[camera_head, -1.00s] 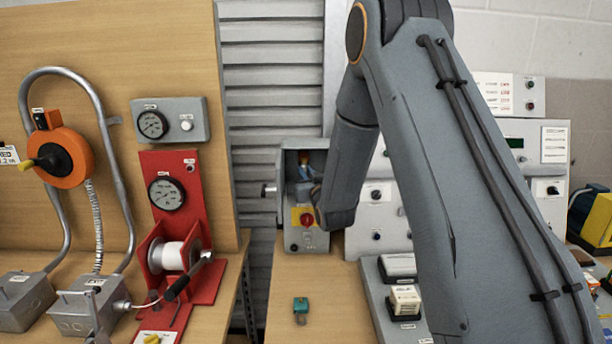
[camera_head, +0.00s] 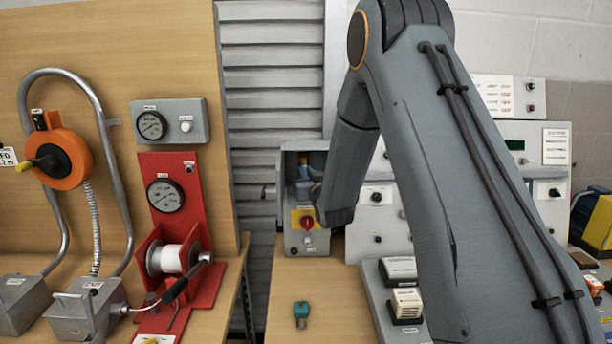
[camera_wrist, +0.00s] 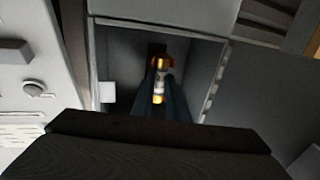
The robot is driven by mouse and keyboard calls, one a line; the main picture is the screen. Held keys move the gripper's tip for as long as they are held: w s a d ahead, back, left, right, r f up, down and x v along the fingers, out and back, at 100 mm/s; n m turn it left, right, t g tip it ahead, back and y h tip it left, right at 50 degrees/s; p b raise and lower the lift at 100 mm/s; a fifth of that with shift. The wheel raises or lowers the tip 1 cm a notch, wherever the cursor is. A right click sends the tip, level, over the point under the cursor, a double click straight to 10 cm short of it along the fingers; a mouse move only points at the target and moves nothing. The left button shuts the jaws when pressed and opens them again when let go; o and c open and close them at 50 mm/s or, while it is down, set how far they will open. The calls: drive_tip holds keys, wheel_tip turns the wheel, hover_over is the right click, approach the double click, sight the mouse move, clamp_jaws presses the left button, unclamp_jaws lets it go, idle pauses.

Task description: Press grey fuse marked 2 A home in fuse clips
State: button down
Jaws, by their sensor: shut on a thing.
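In the wrist view a small fuse (camera_wrist: 159,84) with a pale grey body and brass-coloured end caps sits between the two dark fingers of my gripper (camera_wrist: 160,92). The gripper is shut on it. Fuse and fingertips are inside the open grey box (camera_wrist: 122,52). A dark part with an orange-brown edge lies at the fuse's upper end; I cannot tell whether the fuse is seated in clips. Its marking is too small to read. In the head view the box (camera_head: 290,215) stands at the back of the bench, and my arm hides most of the gripper.
A red rotary knob (camera_head: 307,222) on a yellow plate is on the box's lower front. A teal padlock-like piece (camera_head: 301,309) lies on the bench before it. White-topped blocks (camera_head: 407,303) stand right of it. A red reel stand (camera_head: 173,200) is at left.

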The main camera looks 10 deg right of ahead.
drive_tip(key=shift+w, duration=0.25)
drive_tip(key=c, duration=1.7)
unclamp_jaws()
drive_tip(key=shift+o, duration=0.2)
drive_tip(key=s, duration=0.3)
drive_tip(key=s+a, duration=0.1)
drive_tip(key=s, duration=0.1)
drive_tip(key=shift+p, duration=0.4)
drive_tip(key=shift+s, duration=0.1)
drive_tip(key=s+b, duration=0.2)
drive_tip(key=s, duration=0.5)
drive_tip(key=shift+s+d+b, duration=0.25)
drive_tip(key=shift+s+b, duration=0.05)
drive_tip(key=shift+b, duration=0.05)
